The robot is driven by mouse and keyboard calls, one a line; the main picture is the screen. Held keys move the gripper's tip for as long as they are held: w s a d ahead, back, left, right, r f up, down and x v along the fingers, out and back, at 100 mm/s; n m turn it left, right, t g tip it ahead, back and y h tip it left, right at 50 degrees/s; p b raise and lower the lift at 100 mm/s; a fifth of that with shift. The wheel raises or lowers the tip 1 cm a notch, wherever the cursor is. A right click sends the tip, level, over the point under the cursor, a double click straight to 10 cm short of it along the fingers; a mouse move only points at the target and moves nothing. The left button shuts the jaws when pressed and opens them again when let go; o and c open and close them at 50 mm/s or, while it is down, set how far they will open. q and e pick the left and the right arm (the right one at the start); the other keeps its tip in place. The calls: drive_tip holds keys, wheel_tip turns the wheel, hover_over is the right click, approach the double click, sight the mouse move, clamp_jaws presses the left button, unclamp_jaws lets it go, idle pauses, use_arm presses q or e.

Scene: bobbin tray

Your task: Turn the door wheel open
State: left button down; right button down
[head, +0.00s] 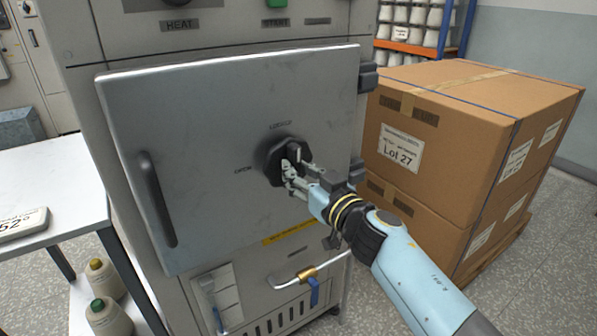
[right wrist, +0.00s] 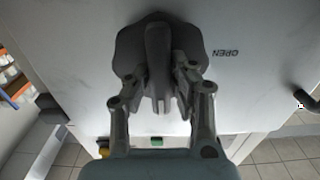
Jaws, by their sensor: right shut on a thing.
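The door wheel, a dark round knob with a raised grip bar (head: 274,161), sits right of the middle of the grey cabinet door (head: 215,120). Lettering stands above it and the word OPEN to its left. In the right wrist view the wheel (right wrist: 135,45) shows with its bar between my fingers. My right gripper (head: 290,172) is shut on the bar; in the right wrist view the gripper (right wrist: 158,100) has one finger on each side of it. The door lies flat against the cabinet. My left gripper is not in view.
A black vertical handle (head: 157,198) is on the door's left side, with hinges (head: 368,77) on its right. Stacked cardboard boxes (head: 460,130) stand close on the right. A bent pipe (head: 308,272) sits below the door.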

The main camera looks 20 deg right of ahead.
drive_tip(key=n+p, duration=0.1)
drive_tip(key=n, duration=0.7)
drive_tip(key=shift+p, duration=0.3)
drive_tip(key=n, duration=0.5)
drive_tip(key=shift+n, duration=2.5)
drive_tip(key=c, duration=1.2)
unclamp_jaws()
drive_tip(key=shift+o, duration=0.2)
drive_tip(key=shift+s+d, duration=0.1)
drive_tip(key=shift+s, duration=0.05)
